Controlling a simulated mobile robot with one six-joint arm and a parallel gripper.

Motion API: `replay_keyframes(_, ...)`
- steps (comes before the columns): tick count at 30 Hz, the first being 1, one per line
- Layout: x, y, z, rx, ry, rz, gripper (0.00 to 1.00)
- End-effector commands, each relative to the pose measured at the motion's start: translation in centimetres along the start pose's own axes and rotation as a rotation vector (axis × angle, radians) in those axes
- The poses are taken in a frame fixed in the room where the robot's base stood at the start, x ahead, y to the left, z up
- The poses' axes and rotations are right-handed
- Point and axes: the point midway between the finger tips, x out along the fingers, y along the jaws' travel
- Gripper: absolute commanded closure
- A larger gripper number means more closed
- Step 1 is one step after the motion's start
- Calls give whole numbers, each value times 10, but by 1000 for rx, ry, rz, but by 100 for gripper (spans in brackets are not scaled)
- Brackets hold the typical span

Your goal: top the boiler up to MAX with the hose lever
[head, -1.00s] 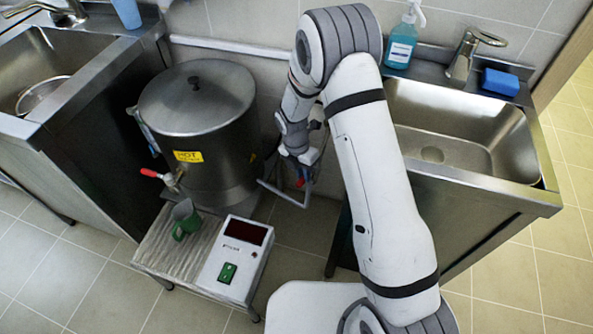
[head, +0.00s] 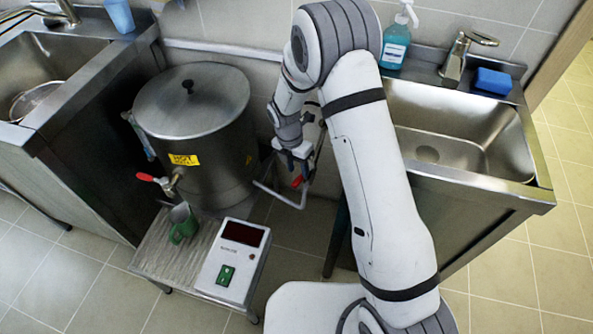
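The boiler (head: 193,125) is a large steel pot with a lid and a yellow HOT label, standing on a low metal stand. A red-handled tap (head: 162,181) sticks out at its lower front. The hose lever (head: 297,183) shows as a small red piece to the right of the boiler, low by the wall. My gripper (head: 291,163) is beside and just above this red lever, partly covered by my own arm. Its fingers are too small and hidden to tell whether they are open or touch the lever. The water level is not visible.
Sinks flank the boiler at left and at right (head: 460,140). A soap bottle (head: 396,42) and blue sponge (head: 493,81) sit behind the right sink.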

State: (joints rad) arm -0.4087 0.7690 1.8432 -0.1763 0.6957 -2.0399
Motion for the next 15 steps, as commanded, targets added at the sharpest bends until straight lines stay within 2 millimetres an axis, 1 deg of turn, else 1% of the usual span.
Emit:
replay_keyframes(1, -12, 1, 1, 0, -2, 3, 62)
replay_keyframes(6, -37, 2, 3, -1, -3, 3, 62)
replay_keyframes(10, -47, 2, 3, -1, -2, 2, 62)
replay_keyframes(15, -50, 2, 3, -2, -1, 0, 62)
